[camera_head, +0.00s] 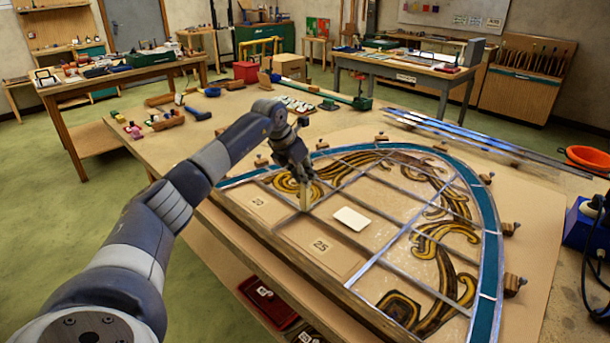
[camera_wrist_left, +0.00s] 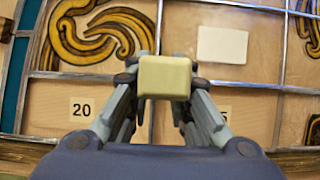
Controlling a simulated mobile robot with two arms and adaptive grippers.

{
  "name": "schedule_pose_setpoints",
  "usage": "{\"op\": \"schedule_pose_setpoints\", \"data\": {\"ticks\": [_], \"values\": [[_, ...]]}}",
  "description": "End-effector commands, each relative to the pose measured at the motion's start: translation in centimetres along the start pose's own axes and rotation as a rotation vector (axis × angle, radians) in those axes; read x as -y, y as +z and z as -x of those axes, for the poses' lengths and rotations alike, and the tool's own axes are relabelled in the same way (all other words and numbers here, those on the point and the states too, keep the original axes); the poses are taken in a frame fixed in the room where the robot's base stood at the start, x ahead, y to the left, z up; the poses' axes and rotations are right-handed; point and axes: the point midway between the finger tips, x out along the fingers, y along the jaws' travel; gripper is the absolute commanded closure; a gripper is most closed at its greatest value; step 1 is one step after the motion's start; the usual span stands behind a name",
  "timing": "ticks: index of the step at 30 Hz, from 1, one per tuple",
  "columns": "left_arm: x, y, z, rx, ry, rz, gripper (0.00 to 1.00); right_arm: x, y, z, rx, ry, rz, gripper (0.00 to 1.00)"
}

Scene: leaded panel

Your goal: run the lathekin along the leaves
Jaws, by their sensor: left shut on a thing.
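My left gripper (camera_head: 297,168) reaches over the leaded panel (camera_head: 412,193) from the left. It is shut on a pale yellow, block-ended tool, which I take as the lathekin (camera_head: 303,195). The lathekin points down near a crossing of grey lead strips at the panel's left side; contact is unclear. In the left wrist view, the lathekin (camera_wrist_left: 165,77) sits between the fingertips (camera_wrist_left: 166,88) and hides the strip behind it. The lead strips (camera_wrist_left: 235,87) divide painted scroll pieces from bare cells numbered 20 and 25. My right gripper is out of view.
A white card (camera_head: 351,219) lies on the panel. Wooden blocks (camera_head: 513,284) stand around the teal border. Long lead lengths (camera_head: 480,142) lie at the back right of the bench. Small tools (camera_head: 150,124) lie at the back left. A blue device (camera_head: 590,222) is at the right edge.

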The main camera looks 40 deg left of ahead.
Motion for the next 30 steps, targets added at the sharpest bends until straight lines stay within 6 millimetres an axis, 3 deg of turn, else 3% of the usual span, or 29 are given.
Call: {"op": "schedule_pose_setpoints", "data": {"ticks": [17, 30], "values": [[0.0, 2.3, 4.5, 0.000, 0.000, 0.001, 1.00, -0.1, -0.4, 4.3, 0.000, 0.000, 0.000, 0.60], [0.0, 2.3, 4.5, 0.001, 0.000, 0.001, 1.00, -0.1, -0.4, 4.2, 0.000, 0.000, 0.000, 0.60]]}}
